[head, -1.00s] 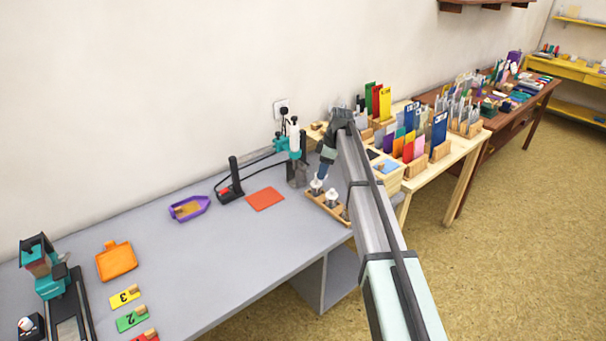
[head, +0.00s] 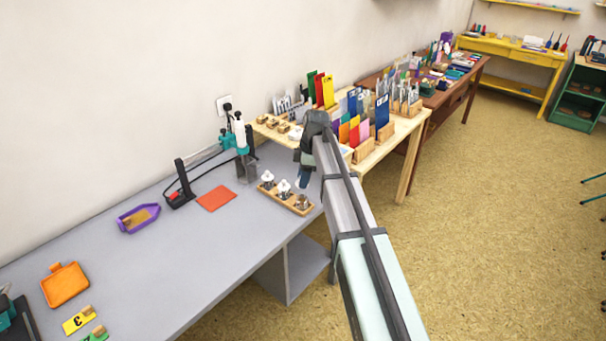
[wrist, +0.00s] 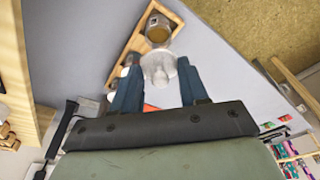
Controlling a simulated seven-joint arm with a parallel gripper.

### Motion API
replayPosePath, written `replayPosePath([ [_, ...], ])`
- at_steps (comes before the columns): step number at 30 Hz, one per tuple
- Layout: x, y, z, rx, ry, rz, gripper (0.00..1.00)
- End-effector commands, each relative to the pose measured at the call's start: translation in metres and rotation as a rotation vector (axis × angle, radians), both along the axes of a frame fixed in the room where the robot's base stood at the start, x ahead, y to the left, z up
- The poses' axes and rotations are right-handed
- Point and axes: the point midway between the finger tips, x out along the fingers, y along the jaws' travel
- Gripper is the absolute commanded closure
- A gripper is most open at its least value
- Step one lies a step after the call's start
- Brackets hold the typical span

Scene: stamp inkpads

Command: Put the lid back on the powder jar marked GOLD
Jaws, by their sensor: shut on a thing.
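A wooden tray (head: 274,196) holds jars in a row near the right end of the grey table. Two jars, the left one (head: 267,180) and the middle one (head: 284,188), wear white knobbed lids. The right jar (head: 303,202) is open; in the wrist view the open jar (wrist: 158,30) shows a gold-brown inside. No label is readable. My gripper (head: 303,181) is above the right end of the tray. In the wrist view my gripper (wrist: 160,72) is shut on a white lid (wrist: 158,66), held beside the open jar's mouth in the picture. The height gap is unclear.
A teal and grey press (head: 243,150) stands behind the tray. An orange-red mat (head: 215,199) lies to its left. A wooden table with card holders (head: 362,153) stands just beyond, to the right.

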Motion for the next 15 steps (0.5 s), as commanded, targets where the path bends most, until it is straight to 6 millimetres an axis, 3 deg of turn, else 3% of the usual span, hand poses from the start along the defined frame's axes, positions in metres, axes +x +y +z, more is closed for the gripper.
replayPosePath([
  [15,0.000,0.000,-0.041,0.000,0.000,0.000,0.84],
])
